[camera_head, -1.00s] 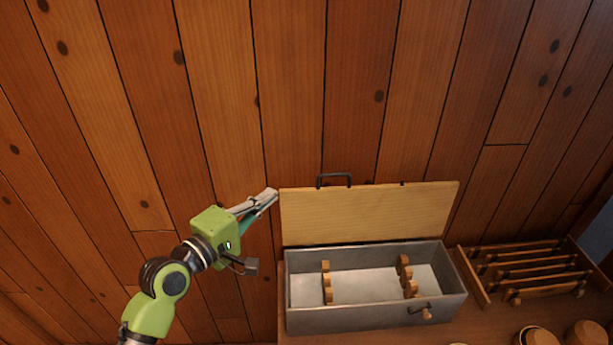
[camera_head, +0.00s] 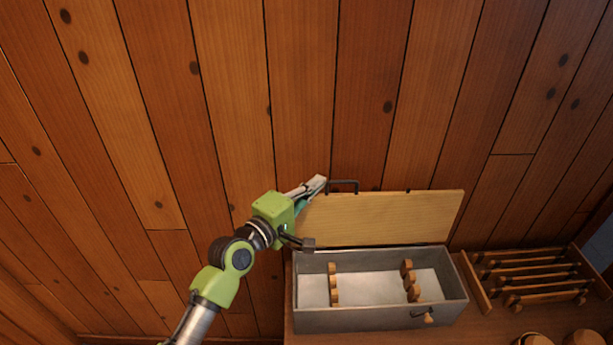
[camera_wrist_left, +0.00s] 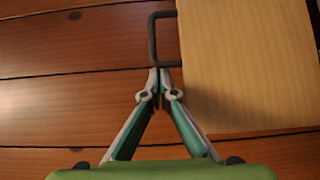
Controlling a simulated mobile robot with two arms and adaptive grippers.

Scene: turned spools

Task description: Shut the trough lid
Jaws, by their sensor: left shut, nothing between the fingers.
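The trough (camera_head: 380,319) is a grey box on the wooden bench. Its pale wooden lid (camera_head: 390,220) stands open, upright at the back edge of the trough. A dark handle (camera_head: 345,182) sticks up from the lid's top edge, and the handle also shows in the left wrist view (camera_wrist_left: 153,38). My left gripper (camera_head: 321,181) is shut and empty, at the lid's top left corner, just left of the handle. In the left wrist view the fingertips (camera_wrist_left: 160,74) are close to one end of the handle; I cannot tell whether they touch. My right gripper is not in view.
Wooden spool pieces (camera_head: 333,284) stand in two rows inside the trough. A wooden rack (camera_head: 530,275) lies to the right of the trough, and round wooden pots (camera_head: 584,338) stand at the lower right. A plank wall (camera_head: 230,100) rises behind the lid.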

